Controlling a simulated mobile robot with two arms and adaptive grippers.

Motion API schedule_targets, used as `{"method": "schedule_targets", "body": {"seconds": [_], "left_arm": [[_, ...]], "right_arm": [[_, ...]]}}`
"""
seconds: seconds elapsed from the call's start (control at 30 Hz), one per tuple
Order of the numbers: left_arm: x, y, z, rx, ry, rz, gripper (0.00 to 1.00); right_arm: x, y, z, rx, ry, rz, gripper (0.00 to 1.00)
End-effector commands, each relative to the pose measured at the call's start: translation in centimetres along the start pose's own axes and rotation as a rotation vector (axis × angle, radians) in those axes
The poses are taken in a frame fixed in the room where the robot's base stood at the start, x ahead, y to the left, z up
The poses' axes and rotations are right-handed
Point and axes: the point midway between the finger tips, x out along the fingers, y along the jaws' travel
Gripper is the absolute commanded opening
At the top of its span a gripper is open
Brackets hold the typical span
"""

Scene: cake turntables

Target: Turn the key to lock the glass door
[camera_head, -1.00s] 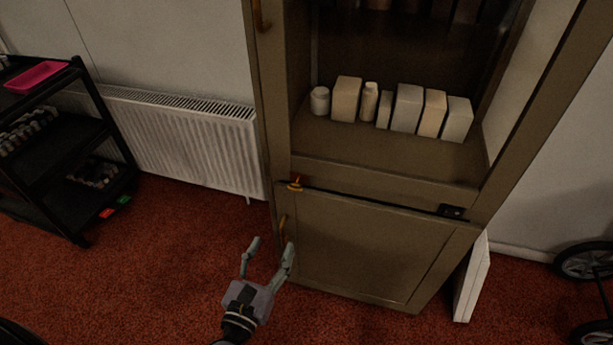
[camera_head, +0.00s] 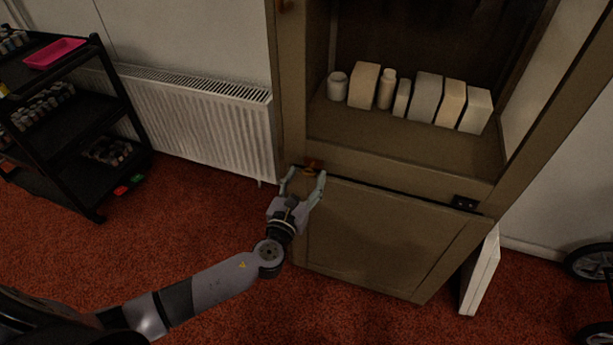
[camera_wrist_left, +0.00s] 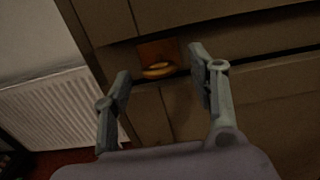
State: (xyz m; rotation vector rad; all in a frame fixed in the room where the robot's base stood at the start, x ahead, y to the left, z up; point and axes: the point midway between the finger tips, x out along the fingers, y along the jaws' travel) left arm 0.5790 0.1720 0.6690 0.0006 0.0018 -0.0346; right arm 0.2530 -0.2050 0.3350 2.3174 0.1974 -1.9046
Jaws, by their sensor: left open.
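The glass door (camera_head: 418,157) of a brown cabinet stands above a solid lower door (camera_head: 375,240). A small yellow key sits in an orange-brown lock plate (camera_head: 313,165) at the door's lower left. In the left wrist view the key (camera_wrist_left: 158,70) shows as a yellow ring, and it lies between and beyond the fingertips. My left gripper (camera_head: 304,178) is open and just below and in front of the key. In the head view the fingers partly cover the key. No contact with the key is visible. My right gripper is not in view.
Pale boxes and bottles (camera_head: 425,97) stand on the cabinet shelf. A white radiator (camera_head: 195,118) is on the wall to the left, and a black trolley (camera_head: 75,140) stands farther left. A white panel (camera_head: 480,272) leans at the cabinet's right. Red carpet is clear in front.

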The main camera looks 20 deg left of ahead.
Motion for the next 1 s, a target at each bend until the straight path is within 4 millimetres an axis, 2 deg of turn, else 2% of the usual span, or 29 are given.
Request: {"method": "schedule_targets", "body": {"seconds": [0.13, 0.4, 1.0], "left_arm": [[0.9, -0.1, 0.0, 0.000, 0.000, -0.001, 0.53], [1.0, 0.0, 0.0, 0.000, 0.000, -0.001, 0.53], [1.0, 0.0, 0.0, 0.000, 0.000, -0.001, 0.14]], "right_arm": [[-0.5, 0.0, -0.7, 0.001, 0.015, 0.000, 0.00], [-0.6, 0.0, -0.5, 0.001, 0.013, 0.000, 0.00], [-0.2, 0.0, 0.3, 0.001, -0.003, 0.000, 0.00]]}}
